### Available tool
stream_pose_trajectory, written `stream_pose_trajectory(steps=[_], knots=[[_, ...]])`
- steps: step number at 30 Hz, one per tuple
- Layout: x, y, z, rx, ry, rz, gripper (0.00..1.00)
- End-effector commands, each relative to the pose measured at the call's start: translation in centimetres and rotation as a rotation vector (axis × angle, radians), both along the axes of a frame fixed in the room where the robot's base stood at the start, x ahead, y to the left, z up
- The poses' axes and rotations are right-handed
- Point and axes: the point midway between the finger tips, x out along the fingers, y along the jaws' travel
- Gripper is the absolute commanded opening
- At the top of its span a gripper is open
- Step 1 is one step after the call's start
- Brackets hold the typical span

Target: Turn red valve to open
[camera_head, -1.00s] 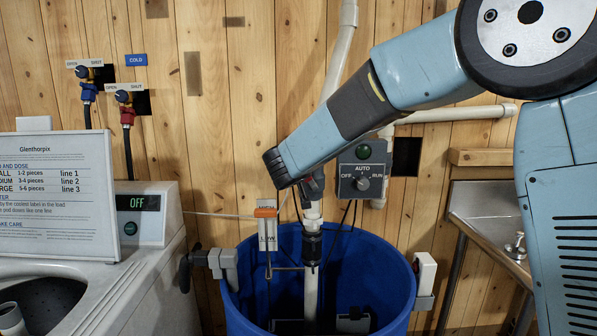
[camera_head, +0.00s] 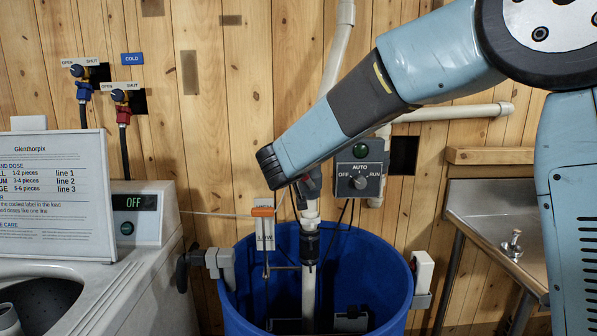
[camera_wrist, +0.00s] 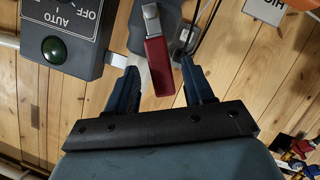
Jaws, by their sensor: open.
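A red lever handle (camera_wrist: 158,66) with a metal stem shows in the wrist view, on the white pipe's valve. My gripper (camera_wrist: 159,70) is open, with one dark finger on each side of the red handle. The handle lies between the fingers, and I see gaps beside it; I cannot tell whether either finger touches it. In the head view my arm comes in from the right and covers most of the gripper and the handle near the pipe (camera_head: 310,262). A red tap (camera_head: 122,112) with a black hose is on the wall at the left, marked OPEN and SHUT.
A grey switch box (camera_head: 359,181) marked OFF, AUTO and RUN sits close to the right of my gripper. A blue tub (camera_head: 240,303) stands below, with a float-level tag (camera_head: 264,235) above it. A washer (camera_head: 140,285) with a sign is left, a metal sink (camera_head: 495,215) right.

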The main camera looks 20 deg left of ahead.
Motion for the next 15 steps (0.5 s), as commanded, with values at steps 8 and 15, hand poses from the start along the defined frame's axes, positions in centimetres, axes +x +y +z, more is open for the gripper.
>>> stream_pose_trajectory(steps=[8,15], knots=[[-5.4,-0.4,1.9,0.001,-0.001,0.003,0.52],[-9.2,-0.7,3.1,0.000,0.000,0.002,0.52]])
